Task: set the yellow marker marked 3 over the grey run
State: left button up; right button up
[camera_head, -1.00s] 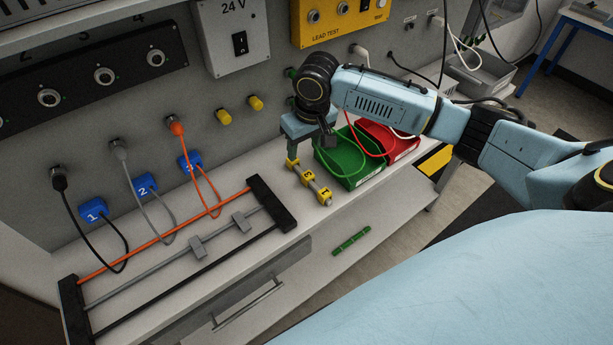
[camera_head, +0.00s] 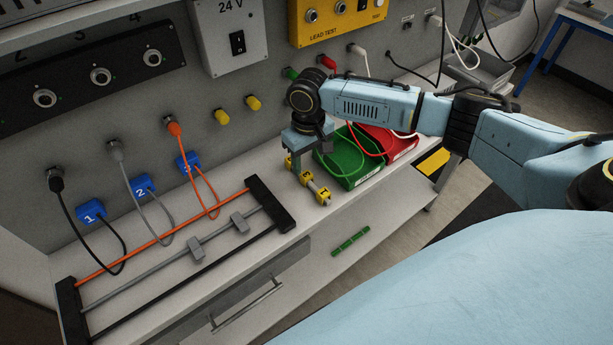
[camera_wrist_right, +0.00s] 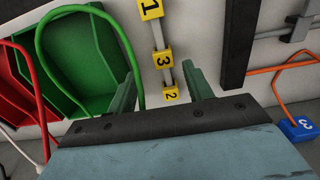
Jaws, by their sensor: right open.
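The yellow marker marked 3 (camera_wrist_right: 162,62) sits in the middle of a short grey rod, between the yellow markers 1 (camera_wrist_right: 150,8) and 2 (camera_wrist_right: 170,94). In the head view this marker 3 (camera_head: 307,179) is on the bench top, right of the frame of runs. My left gripper is not in view.
Green (camera_head: 352,170) and red (camera_head: 398,147) bins with looped leads stand just right of the gripper. Black end blocks (camera_head: 270,204) hold the runs. Leads with blue tags (camera_head: 91,211) hang from the panel at the left. The bench's front edge is close to marker 1.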

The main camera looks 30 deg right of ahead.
aim_at(307, 174)
jog(key=f, duration=0.4)
jog(key=shift+a+f, duration=0.1)
jog(key=shift+a, duration=0.15)
grip_shut()
jog(key=shift+r, duration=0.2)
